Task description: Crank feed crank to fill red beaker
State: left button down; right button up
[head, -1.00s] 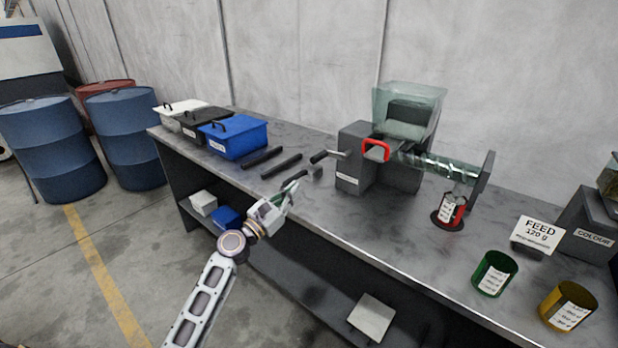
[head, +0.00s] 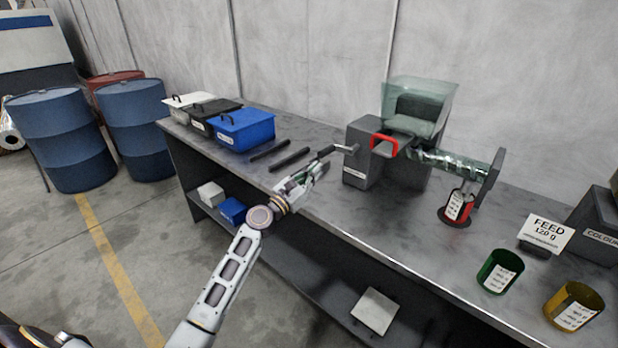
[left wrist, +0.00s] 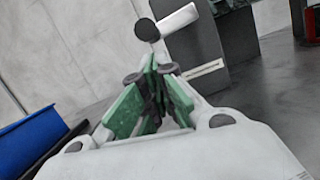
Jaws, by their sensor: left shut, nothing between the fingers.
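The feeder is a grey box (head: 364,148) with a clear hopper (head: 418,98) and a clear screw tube (head: 447,163). Its feed crank (head: 340,149) sticks out to the left with a dark grip. The red beaker (head: 466,209) with a white label stands under the tube's outlet; its contents cannot be made out. My left gripper (head: 322,167) is shut and empty, close by the crank's grip. In the left wrist view, the green fingertips (left wrist: 152,62) meet just below the crank's dark grip end (left wrist: 147,30), and contact cannot be told.
Two dark bars (head: 289,160) lie left of the crank. Blue (head: 244,134), black and white bins stand at the bench's far left. Green (head: 499,272) and yellow (head: 573,306) beakers and a FEED 120 g sign (head: 546,233) stand at the right.

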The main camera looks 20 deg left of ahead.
aim_at(339, 150)
pick_arm(q)
jog(key=x, duration=0.3)
jog(key=shift+w, duration=0.15)
pick_arm(e)
jog(key=shift+s+d+f, duration=0.1)
jog(key=shift+d, duration=0.1)
jog(key=shift+s+f, duration=0.1)
jog(key=shift+s, duration=0.25)
pick_arm(q)
jog(key=shift+r, duration=0.1)
jog(key=shift+r+m+p, duration=0.35)
jog(key=shift+r+m, duration=0.15)
jog(key=shift+r, duration=0.1)
pick_arm(e)
jog(key=shift+s+d+f, duration=0.3)
jog(key=shift+d+f, duration=0.1)
jog(key=shift+f, duration=0.35)
jog(key=shift+w, duration=0.1)
